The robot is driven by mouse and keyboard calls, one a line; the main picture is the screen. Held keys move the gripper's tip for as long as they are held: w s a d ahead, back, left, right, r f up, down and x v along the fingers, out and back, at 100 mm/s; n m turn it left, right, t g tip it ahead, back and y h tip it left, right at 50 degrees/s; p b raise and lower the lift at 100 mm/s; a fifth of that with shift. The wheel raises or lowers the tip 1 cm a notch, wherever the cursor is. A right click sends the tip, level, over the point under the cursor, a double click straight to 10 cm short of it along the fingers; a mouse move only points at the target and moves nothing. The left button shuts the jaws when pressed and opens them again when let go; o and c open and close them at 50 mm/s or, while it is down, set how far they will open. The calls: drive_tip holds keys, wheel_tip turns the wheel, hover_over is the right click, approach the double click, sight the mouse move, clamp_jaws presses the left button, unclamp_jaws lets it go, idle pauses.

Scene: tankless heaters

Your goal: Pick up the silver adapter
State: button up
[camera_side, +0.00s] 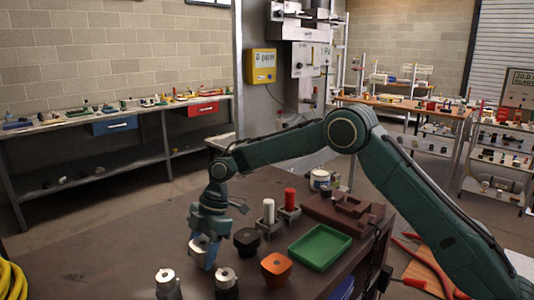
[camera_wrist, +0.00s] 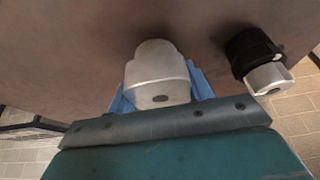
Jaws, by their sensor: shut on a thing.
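In the side view my gripper (camera_side: 207,252) points down over the dark table, and the adapter (camera_side: 197,245) shows partly behind a blue finger. I cannot tell whether the adapter touches the table.
Two silver-topped fittings (camera_side: 166,283) (camera_side: 226,281) stand near the front edge. White (camera_side: 268,211) and red (camera_side: 290,199) cylinders stand behind. The table's left is clear.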

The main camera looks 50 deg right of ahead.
sight(207, 242)
wheel_tip(207, 242, up, 9)
drive_tip(key=shift+f, duration=0.15)
idle(0.7)
drive_tip(key=shift+d, duration=0.15)
drive_tip(key=shift+s+d+m+t, duration=0.15)
drive_tip(key=shift+d+m+t, duration=0.25)
drive_tip(key=shift+d+m, duration=0.45)
drive_tip(key=shift+s+d+m, duration=0.1)
drive_tip(key=shift+d+m, duration=0.05)
drive_tip(key=shift+m, duration=0.4)
drive_tip(key=d+m, duration=0.2)
drive_tip(key=s+d+m+t, duration=0.1)
drive_tip(key=d+m, duration=0.1)
drive_tip(key=s+d+m+t+h, duration=0.1)
drive_tip(key=d, duration=0.1)
drive_tip(key=shift+s+d+f+m, duration=0.1)
drive_tip(key=shift+d+f+m, duration=0.1)
drive_tip(key=shift+m, duration=0.2)
drive_tip(key=s+d+f+m+t+h, duration=0.1)
drive_tip(key=s+d+m+h, duration=0.1)
drive_tip(key=s+d+m, duration=0.3)
drive_tip(key=d+m, duration=0.1)
drive_tip(key=d, duration=0.3)
drive_tip(key=shift+s+f+t, duration=0.25)
drive_tip(key=shift+t, duration=0.05)
